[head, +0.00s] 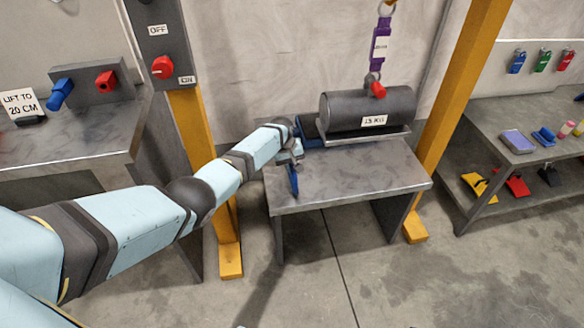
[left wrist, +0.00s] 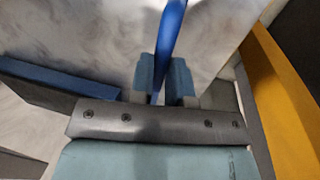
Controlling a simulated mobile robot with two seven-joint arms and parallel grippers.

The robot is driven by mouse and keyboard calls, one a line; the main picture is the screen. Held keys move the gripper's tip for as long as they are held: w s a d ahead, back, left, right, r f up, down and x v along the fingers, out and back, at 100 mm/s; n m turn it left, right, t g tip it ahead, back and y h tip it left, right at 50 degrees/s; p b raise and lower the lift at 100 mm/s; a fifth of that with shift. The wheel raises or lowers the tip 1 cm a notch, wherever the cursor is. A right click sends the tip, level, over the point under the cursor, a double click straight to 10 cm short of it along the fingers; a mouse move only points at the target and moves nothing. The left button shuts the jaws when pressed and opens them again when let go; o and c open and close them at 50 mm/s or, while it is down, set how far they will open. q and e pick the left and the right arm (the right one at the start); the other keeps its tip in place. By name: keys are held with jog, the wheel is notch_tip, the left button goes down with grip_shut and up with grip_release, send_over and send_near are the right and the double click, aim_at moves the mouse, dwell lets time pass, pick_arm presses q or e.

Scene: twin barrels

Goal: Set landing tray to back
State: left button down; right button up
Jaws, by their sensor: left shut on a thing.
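My left gripper (head: 294,162) is at the left edge of the low grey table (head: 350,168). It is shut on a blue bar (head: 294,182), which stands upright at that edge. In the left wrist view the blue bar (left wrist: 172,35) runs up from between the two fingers. A dark grey barrel (head: 350,108) with a white label lies at the back of the table, on a flat grey tray-like plate (head: 375,134). A blue part (head: 312,142) shows beneath its left end. I cannot tell whether the blue bar joins the tray. My right gripper is out of view.
Yellow posts (head: 455,110) stand on both sides. A switch panel with a red knob (head: 162,67) is at the left. The front of the table is clear.

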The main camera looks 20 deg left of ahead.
pick_arm(q)
jog(key=c, duration=1.2)
grip_release()
jog(key=shift+w+a+r, duration=0.2)
jog(key=shift+w+a, duration=0.05)
jog(key=shift+w, duration=0.1)
jog(key=shift+o, duration=0.5)
jog(key=shift+f, duration=0.15)
notch_tip(320, 180, up, 14)
jog(key=s+a+p, duration=0.1)
jog(key=a+p, duration=0.1)
jog(key=p, duration=0.3)
jog(key=shift+s+f, duration=0.2)
jog(key=shift+s, duration=0.15)
